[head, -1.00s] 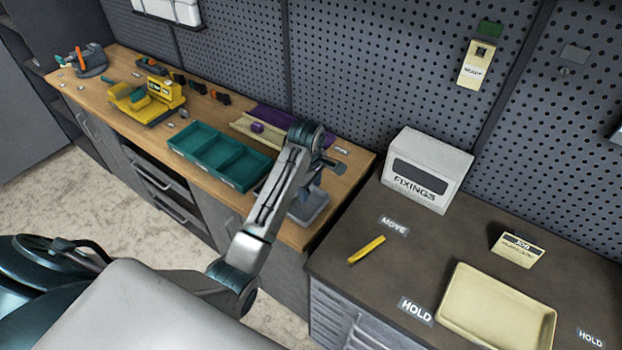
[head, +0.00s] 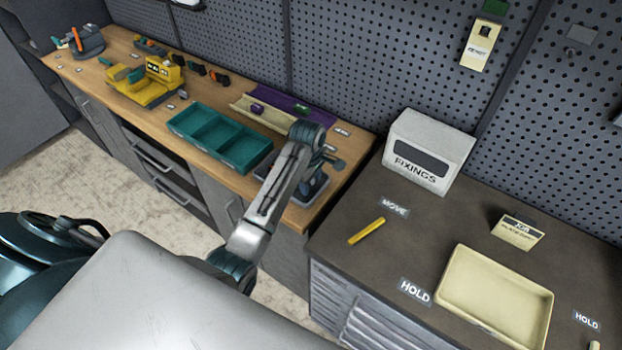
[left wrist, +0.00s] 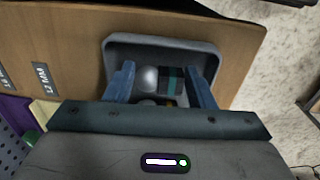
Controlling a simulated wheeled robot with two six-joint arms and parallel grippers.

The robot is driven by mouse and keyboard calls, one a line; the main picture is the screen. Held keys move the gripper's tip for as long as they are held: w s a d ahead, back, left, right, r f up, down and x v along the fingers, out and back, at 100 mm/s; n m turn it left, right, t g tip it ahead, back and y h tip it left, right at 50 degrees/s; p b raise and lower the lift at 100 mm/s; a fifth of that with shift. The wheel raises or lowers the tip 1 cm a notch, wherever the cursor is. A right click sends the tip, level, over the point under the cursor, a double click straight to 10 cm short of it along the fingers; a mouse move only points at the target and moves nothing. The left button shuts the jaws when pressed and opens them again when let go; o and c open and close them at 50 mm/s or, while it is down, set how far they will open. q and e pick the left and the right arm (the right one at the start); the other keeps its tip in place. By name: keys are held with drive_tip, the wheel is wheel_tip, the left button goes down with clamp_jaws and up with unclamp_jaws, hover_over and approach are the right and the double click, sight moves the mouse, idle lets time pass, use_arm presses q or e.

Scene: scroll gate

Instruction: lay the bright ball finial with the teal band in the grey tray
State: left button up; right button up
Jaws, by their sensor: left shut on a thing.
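The finial has a bright silvery ball (left wrist: 148,78) and a teal band (left wrist: 170,82) beside dark parts. My left gripper (left wrist: 163,80) is shut on it, with one blue finger at each end in the left wrist view. The grey tray (left wrist: 160,43) is directly below, its rim around the fingertips. I cannot tell whether the finial touches the tray floor. A small part with a yellow patch shows below the finial, mostly hidden by the gripper body. In the head view the left gripper (head: 323,158) is over the grey tray (head: 314,192) at the wooden bench's right end, its fingers hard to see.
A teal compartment tray (head: 220,138) lies left of the grey tray. A cream and purple holder (head: 275,112) is behind it. A yellow machine (head: 155,83) stands further left. The dark bench has a FIXINGS box (head: 428,150), a yellow bar (head: 366,231) and a cream tray (head: 495,297).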

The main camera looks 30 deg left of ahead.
use_arm(q)
drive_tip(key=shift+f, duration=0.1)
drive_tip(key=shift+f, duration=0.45)
idle(0.4)
drive_tip(key=o, duration=1.2)
drive_tip(key=shift+s+r, duration=0.15)
drive_tip(key=shift+r, duration=1.65)
drive_tip(key=shift+s+r, duration=0.15)
drive_tip(key=shift+r, duration=1.65)
drive_tip(key=shift+s+r, duration=0.15)
drive_tip(key=shift+r, duration=1.65)
drive_tip(key=shift+f, duration=0.1)
